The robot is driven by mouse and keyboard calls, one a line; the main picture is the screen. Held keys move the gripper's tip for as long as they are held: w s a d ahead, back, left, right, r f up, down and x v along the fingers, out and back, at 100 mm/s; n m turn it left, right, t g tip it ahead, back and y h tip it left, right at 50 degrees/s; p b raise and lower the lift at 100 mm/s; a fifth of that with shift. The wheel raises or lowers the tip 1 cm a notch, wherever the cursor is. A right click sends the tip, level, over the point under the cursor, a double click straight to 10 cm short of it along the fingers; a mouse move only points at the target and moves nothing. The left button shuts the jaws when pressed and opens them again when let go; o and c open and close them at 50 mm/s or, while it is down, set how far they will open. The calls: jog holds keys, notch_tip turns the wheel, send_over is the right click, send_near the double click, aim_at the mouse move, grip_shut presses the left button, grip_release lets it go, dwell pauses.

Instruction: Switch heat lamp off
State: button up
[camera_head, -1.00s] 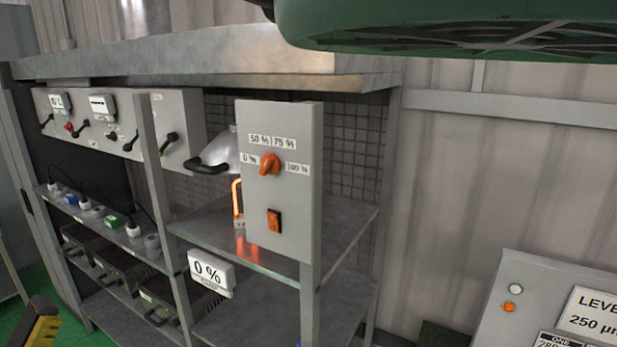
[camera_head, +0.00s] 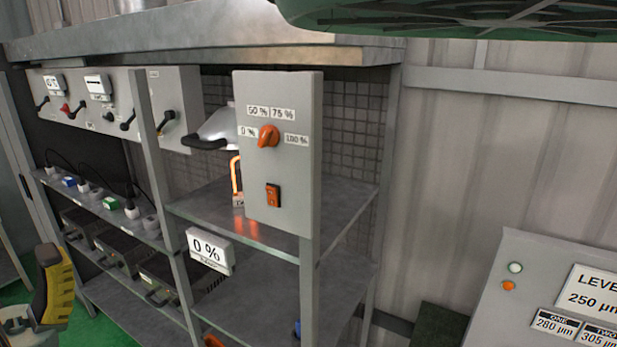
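A grey control box (camera_head: 300,200) stands on the front post of the metal shelf. It carries an orange rotary knob (camera_head: 268,136) among labels for 0, 50, 75 and 100 %, and an orange rocker switch (camera_head: 273,195) below. I cannot tell the knob's exact setting. Behind the box, partly hidden, a heating element (camera_head: 235,176) glows orange. A silver dome (camera_head: 218,126) with a black handle is above it. A yellow-and-black part (camera_head: 52,287), apparently of my gripper, shows at the bottom left, well away from the box. Its fingertip opening cannot be made out.
A white "0 %" display (camera_head: 208,250) hangs at the shelf front. Panels with black levers (camera_head: 110,103) and plugs on a lower shelf are at left. A green object (camera_head: 450,12) juts in at top right. A grey console (camera_head: 530,255) stands at right.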

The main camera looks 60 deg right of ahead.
jog(key=d+f+m+y+b, duration=0.1)
jog(key=d+y, duration=0.1)
jog(key=d, duration=0.1)
jog(key=d+f+m+g+y+b, duration=0.1)
jog(key=d+y, duration=0.1)
jog(key=d, duration=0.1)
jog(key=s+d+f+m+g+y+b, duration=0.1)
jog(key=d+f, duration=0.1)
jog(key=d, duration=0.1)
jog(key=shift+s+f+y+b, duration=0.1)
jog(key=shift+y+b, duration=0.3)
jog(key=c, duration=0.3)
jog(key=d+f+y+b, duration=0.1)
jog(key=d, duration=0.1)
jog(key=d+f+m+t+y+b, duration=0.1)
jog(key=d+f, duration=0.1)
jog(key=d+f+m+t+y+b, duration=0.1)
jog(key=d, duration=0.1)
jog(key=shift+d+f+y+b, duration=0.3)
jog(key=shift+f+b, duration=0.05)
jog(key=shift+b, duration=0.05)
grip_shut()
jog(key=w+d+f+m+t+y+b, duration=0.2)
jog(key=w+d+m+t+b, duration=0.3)
jog(key=t+b, duration=0.4)
jog(key=d+f+m+t, duration=0.1)
jog(key=d, duration=0.1)
jog(key=shift+d, duration=0.4)
